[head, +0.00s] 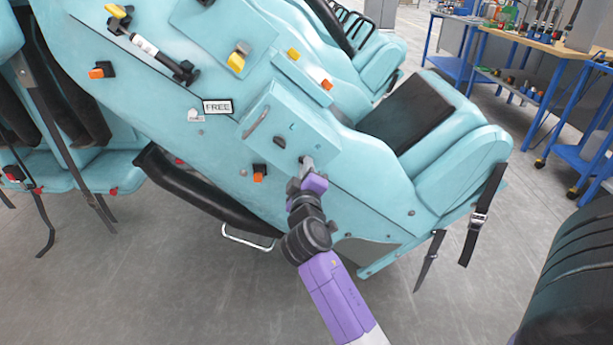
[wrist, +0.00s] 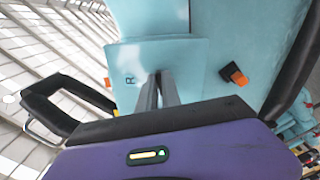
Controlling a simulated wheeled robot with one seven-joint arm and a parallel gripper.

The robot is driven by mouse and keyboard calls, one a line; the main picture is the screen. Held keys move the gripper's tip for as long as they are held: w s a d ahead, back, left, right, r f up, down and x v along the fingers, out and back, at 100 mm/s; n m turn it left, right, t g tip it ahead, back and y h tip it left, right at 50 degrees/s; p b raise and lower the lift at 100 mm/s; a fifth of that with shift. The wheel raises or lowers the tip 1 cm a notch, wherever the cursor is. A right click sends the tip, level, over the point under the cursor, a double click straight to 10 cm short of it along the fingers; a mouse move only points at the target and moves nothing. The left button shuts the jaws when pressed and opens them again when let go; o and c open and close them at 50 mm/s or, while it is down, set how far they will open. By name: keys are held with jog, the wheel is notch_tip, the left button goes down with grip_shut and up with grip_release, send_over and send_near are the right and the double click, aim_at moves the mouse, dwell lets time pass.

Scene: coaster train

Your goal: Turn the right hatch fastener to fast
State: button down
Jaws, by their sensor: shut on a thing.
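The hatch (head: 262,118) is a raised teal panel on the tilted train car's side, with a handle (head: 257,121) at its left edge. The left fastener (head: 279,142) is a small dark knob under an "L" mark. My gripper (head: 305,168) is at the hatch's lower right corner, shut on the right fastener, which the fingers mostly hide. In the wrist view my gripper's fingers (wrist: 161,80) meet the hatch (wrist: 185,55) beside the "R" mark (wrist: 130,80). The fastener's angle cannot be told.
An orange-tipped switch (head: 259,173) sits just below the hatch; more orange and yellow switches (head: 238,59) are above it. A "FREE" plate (head: 217,107) is to the left. A black padded bar (head: 195,190) runs below. Seats (head: 460,170) are at right. The floor (head: 450,300) in front is clear.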

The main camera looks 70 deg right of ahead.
jog(key=shift+f+m+b, duration=0.15)
jog(key=shift+m+b, duration=0.5)
jog(key=shift+m, duration=0.15)
jog(key=c, duration=1.5)
grip_release()
jog(key=shift+c, duration=0.2)
jog(key=v, duration=0.7)
jog(key=shift+a, duration=0.4)
jog(key=shift+s, duration=0.1)
